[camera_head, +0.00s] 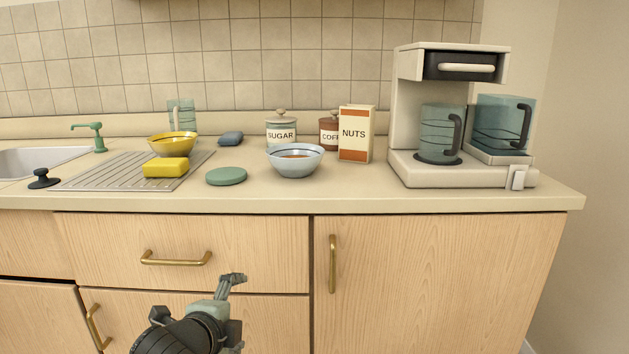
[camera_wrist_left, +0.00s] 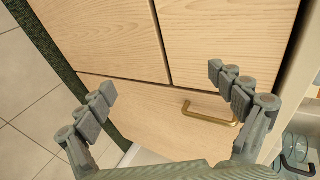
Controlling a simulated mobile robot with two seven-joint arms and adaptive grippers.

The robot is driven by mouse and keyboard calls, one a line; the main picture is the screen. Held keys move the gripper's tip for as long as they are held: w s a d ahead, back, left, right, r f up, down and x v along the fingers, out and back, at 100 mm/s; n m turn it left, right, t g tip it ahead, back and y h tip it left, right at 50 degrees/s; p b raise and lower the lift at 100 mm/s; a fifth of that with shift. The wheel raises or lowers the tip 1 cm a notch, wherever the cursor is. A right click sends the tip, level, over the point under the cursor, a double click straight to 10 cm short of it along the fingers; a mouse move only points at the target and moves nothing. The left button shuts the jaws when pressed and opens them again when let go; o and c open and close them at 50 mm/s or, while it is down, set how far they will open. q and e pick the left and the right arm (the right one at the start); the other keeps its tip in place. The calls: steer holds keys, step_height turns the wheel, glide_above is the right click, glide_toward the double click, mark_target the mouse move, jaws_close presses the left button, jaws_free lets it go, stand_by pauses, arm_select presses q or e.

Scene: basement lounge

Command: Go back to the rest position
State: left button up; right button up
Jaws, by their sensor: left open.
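My left gripper (camera_head: 231,281) is low in the head view, in front of the wooden cabinet and below the counter edge. In the left wrist view the left gripper (camera_wrist_left: 163,88) has its two fingers spread wide apart, with nothing between them but the cabinet front behind. It holds nothing. My right gripper is in neither view.
The cabinet drawer has a brass handle (camera_head: 176,258), and a door handle (camera_head: 332,264) is right of it. On the counter (camera_head: 440,199) stand a bowl (camera_head: 296,160), a nuts box (camera_head: 356,134), a green lid (camera_head: 226,176), a yellow sponge (camera_head: 166,167) and a coffee machine (camera_head: 408,110).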

arm_select(q)
steer(key=s+a+f+n+g+y, duration=0.1)
steer(key=s+a+f+n, duration=0.3)
steer(key=s+f, duration=0.4)
steer(key=s+a+f+n+g+y, duration=0.1)
steer(key=s+a+f+n+g, duration=0.3)
steer(key=s+f+n, duration=0.3)
steer(key=s+a+f+n+g+y, duration=0.1)
steer(key=s+a+f+n+g, duration=0.2)
steer(key=s+f, duration=0.7)
step_height(320, 180, down, 3)
steer(key=a+n, duration=0.1)
steer(key=n, duration=0.1)
steer(key=shift+s+a+f+n, duration=0.2)
steer(key=shift+s+n, duration=0.2)
